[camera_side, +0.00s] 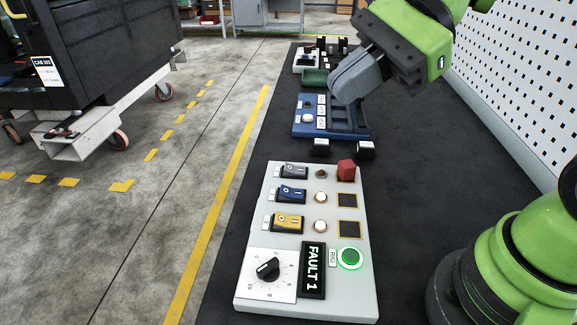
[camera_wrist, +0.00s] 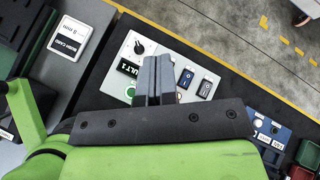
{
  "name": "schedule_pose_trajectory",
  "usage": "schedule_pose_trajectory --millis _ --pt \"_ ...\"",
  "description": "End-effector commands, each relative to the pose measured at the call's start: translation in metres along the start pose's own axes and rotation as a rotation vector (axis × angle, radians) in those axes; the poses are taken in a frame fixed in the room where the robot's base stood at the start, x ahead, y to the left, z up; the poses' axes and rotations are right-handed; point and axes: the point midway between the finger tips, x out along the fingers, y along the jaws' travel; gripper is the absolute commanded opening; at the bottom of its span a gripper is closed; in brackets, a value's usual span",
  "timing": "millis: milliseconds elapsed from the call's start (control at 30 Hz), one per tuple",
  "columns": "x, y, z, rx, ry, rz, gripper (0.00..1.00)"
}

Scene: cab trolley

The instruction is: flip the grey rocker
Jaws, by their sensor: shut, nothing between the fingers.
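The grey rocker (camera_side: 291,171) is the top one of three rockers on the pale control panel (camera_side: 255,238), above the blue rocker (camera_side: 290,194) and the yellow rocker (camera_side: 287,222). A small dim reddish-brown lamp (camera_side: 321,173) sits right of the grey rocker. In the wrist view the grey rocker (camera_wrist: 205,87) shows right of the fingers, beside the blue rocker (camera_wrist: 187,77); the yellow one looks hidden behind the fingers. My gripper (camera_side: 340,91) is shut and empty, raised beyond the panel's far end and apart from the rocker. Its fingers (camera_wrist: 157,60) point over the panel in the wrist view.
A red block (camera_side: 346,170) stands at the panel's top right corner. Two black blocks with white tops (camera_side: 320,147) lie just beyond the panel. A blue unit (camera_side: 310,127) sits below my gripper.

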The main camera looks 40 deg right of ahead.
Motion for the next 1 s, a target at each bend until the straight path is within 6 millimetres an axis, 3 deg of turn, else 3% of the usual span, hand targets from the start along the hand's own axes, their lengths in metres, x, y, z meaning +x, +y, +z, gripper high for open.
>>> schedule_pose_trajectory --millis 267,500,700,1000 --pt "0.037 -0.068 -0.052 0.781 -0.229 -0.185 0.00" --pt "0.055 -0.104 -0.129 1.325 -0.373 -0.403 0.00" --pt "0.059 -0.112 -0.172 1.549 -0.432 -0.528 0.00" --pt "0.059 -0.113 -0.181 1.594 -0.445 -0.560 0.00"
